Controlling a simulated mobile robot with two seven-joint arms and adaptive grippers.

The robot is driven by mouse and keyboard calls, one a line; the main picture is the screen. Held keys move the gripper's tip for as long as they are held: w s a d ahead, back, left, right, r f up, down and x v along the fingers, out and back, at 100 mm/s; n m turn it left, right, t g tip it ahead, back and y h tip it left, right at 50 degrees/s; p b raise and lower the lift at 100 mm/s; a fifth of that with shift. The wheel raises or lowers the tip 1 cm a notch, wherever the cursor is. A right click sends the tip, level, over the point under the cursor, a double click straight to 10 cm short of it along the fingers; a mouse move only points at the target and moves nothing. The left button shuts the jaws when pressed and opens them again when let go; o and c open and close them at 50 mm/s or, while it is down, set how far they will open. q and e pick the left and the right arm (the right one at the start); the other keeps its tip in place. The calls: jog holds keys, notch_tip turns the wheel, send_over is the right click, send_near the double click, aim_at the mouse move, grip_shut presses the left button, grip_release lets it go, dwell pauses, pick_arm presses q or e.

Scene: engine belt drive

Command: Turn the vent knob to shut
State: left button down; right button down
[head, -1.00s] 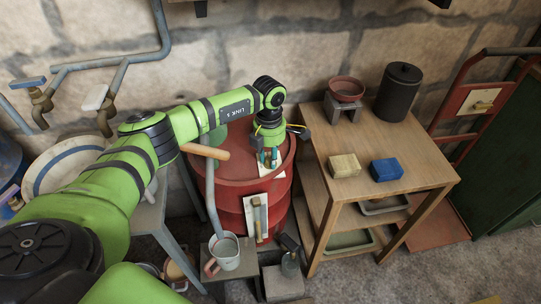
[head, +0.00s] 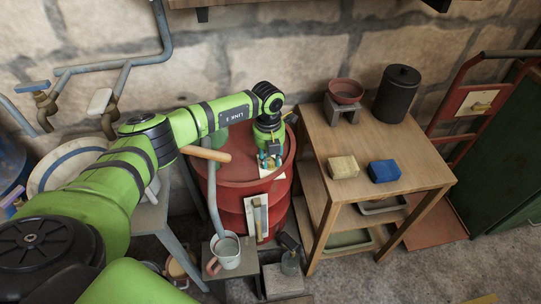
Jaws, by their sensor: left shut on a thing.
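My left gripper (head: 269,161) points down over the top of the red drum (head: 232,172), at its right side. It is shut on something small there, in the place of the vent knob. The knob itself is hidden by the fingers, so its angle cannot be told. A pale plate or card (head: 271,171) lies on the drum top just below the fingertips. My right gripper is not in view.
A wooden table (head: 415,170) right of the drum holds a yellow block (head: 344,167), a blue block (head: 384,171), a red bowl (head: 346,91) and a dark canister (head: 397,93). A pump handle (head: 205,153) and a mug (head: 226,250) are at the drum's left front.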

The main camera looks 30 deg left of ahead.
aim_at(269, 161)
pick_arm(q)
jog(key=shift+s+f+n+p, duration=0.2)
jog(key=shift+s+n+p, duration=0.1)
jog(key=shift+n, duration=0.8)
jog(key=c, duration=1)
grip_release()
jog(key=shift+o, duration=0.2)
jog(key=shift+r, duration=0.1)
jog(key=shift+w, duration=0.1)
jog(key=shift+r, duration=0.25)
notch_tip(269, 161, up, 12)
jog(key=shift+f, duration=0.2)
jog(key=shift+a, duration=0.1)
